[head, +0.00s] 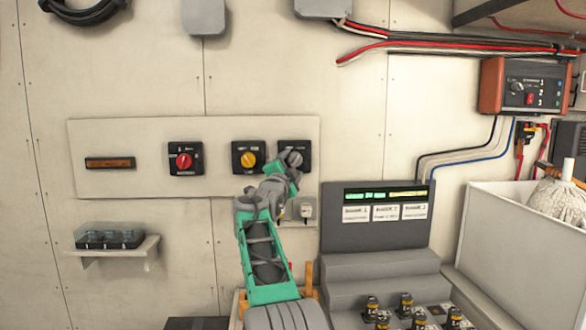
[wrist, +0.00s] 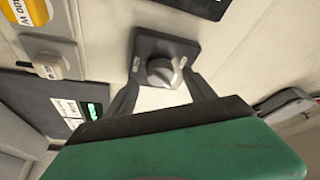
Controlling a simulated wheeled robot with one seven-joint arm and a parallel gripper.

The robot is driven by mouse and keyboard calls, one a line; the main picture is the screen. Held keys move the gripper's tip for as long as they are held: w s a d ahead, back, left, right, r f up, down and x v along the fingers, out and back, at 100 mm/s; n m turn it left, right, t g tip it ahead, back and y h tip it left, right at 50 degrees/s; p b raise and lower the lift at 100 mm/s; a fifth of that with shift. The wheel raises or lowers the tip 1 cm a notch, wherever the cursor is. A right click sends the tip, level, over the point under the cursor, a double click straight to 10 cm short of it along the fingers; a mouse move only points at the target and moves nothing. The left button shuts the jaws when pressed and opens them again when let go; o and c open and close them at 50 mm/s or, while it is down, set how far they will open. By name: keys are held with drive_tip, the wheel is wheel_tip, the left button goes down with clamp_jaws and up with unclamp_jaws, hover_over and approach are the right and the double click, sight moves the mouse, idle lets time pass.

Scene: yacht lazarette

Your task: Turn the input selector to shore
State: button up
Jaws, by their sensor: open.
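A grey rotary knob on a dark square plate (head: 306,150) is the rightmost of three on the pale wall panel. In the wrist view its round knob (wrist: 160,72) has a light pointer mark, and small labels sit on the plate, too small to read. My gripper (wrist: 161,78) is open, with one finger on each side of this knob; I cannot tell whether they touch it. In the head view my gripper (head: 284,168) covers the lower left of the plate. A yellow knob (head: 248,159) and a red knob (head: 184,161) are to the left. Which one is the input selector cannot be read.
A small grey wall fitting (head: 305,209) is just below the panel. A grey console with a lit display (head: 385,195) stands to the right. A shelf (head: 115,249) holds dark items at left. An orange-sided box (head: 520,86) hangs upper right, with cables beside it.

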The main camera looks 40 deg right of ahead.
drive_tip(key=b+v, duration=0.1)
drive_tip(key=v, duration=0.4)
drive_tip(key=shift+s+a+b, duration=0.15)
drive_tip(key=shift+b, duration=0.25)
